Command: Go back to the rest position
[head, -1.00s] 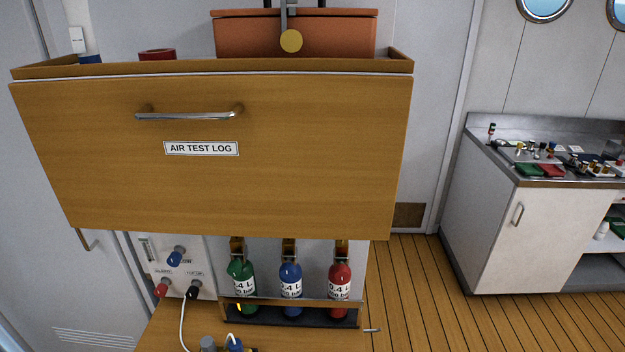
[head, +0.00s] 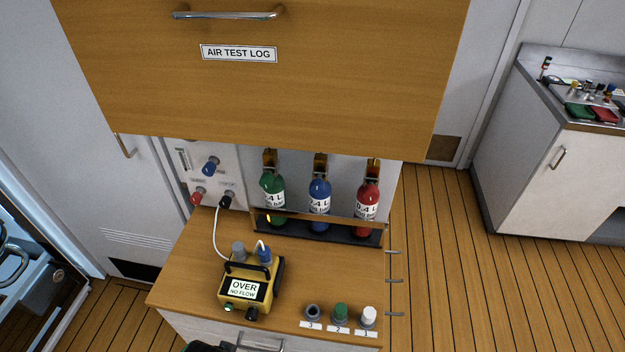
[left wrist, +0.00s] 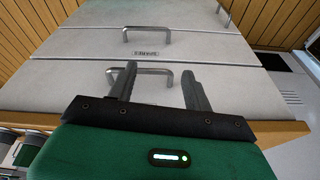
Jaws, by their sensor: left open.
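My left gripper (left wrist: 158,72) is open in the left wrist view, with its two dark fingers apart and nothing seen held between them. It points at a pale drawer front with a metal handle (left wrist: 150,70). The fingers overlap this handle in the picture; I cannot tell how far apart they are in depth. In the head view a dark part of what looks like my left gripper (head: 208,347) shows at the bottom edge, beside the drawer handle (head: 262,342) below the bench top. My right gripper is in neither view.
A wooden cabinet front marked AIR TEST LOG (head: 265,90) overhangs the bench (head: 190,265). On the bench stand a yellow meter (head: 245,290) reading OVER NO FLOW and three fittings (head: 340,313). Green, blue and red bottles (head: 319,196) stand behind. Floor is open at right (head: 440,270).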

